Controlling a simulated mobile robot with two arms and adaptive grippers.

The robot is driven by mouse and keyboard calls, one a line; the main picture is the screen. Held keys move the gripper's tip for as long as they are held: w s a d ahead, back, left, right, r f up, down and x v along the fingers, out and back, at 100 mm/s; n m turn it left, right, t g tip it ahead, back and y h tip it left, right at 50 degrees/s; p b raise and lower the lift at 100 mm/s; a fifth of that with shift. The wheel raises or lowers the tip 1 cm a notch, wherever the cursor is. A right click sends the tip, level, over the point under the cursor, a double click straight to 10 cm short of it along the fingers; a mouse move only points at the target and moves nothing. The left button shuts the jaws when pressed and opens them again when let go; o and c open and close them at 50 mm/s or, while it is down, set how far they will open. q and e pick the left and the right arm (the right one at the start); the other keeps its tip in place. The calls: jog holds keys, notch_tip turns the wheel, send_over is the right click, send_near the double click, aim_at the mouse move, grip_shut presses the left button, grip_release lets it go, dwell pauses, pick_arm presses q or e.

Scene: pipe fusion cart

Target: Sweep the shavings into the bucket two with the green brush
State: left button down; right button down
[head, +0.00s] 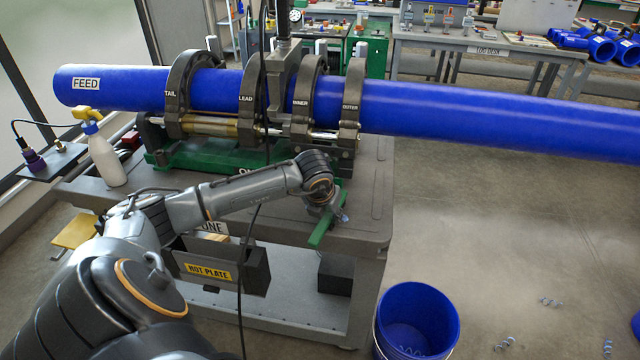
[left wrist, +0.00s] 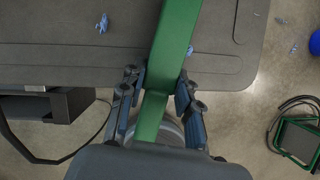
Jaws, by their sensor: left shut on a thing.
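My left gripper (head: 333,207) is shut on the green brush (head: 321,232) above the front right part of the cart top. In the left wrist view my gripper (left wrist: 161,95) has its fingers on both sides of the green brush (left wrist: 174,45). Small blue shavings (left wrist: 102,24) lie on the cart top, with another shaving (left wrist: 190,50) beside the brush. A blue bucket (head: 390,318) stands on the floor right of the cart, with some curls inside; no number shows on it. The brush's bristles are hidden. My right gripper is out of view.
The blue pipe (head: 480,115) runs through the clamps (head: 178,95) behind my arm. A spray bottle (head: 104,155) stands at the cart's left. The hot plate holder (head: 208,271) hangs at the front. Loose curls (head: 550,302) lie on the open floor at right.

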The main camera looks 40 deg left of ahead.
pick_arm(q)
jog(key=shift+w+d+p, duration=0.15)
jog(key=shift+w+d, duration=0.45)
jog(key=shift+d, duration=0.15)
jog(key=shift+w+d+p, duration=0.15)
jog(key=shift+w+d, duration=0.4)
jog(key=shift+d, duration=0.2)
jog(key=shift+w+d, duration=0.4)
jog(key=shift+d, duration=0.2)
jog(key=shift+w+d, duration=0.4)
jog(key=shift+d, duration=0.2)
jog(key=shift+s+a+r+p, duration=0.2)
jog(key=shift+r+p, duration=0.4)
jog(key=shift+r, duration=0.3)
jog(key=shift+s+a+r+p, duration=0.1)
jog(key=shift+a+r+p, duration=0.1)
jog(key=shift+r+p, duration=0.55)
jog(key=shift+s+a+r+p, duration=0.1)
jog(key=shift+a+r+p, duration=0.1)
jog(key=shift+r, duration=0.4)
jog(key=shift+a+r+p, duration=0.1)
jog(key=shift+r+p, duration=0.1)
jog(key=shift+r, duration=0.4)
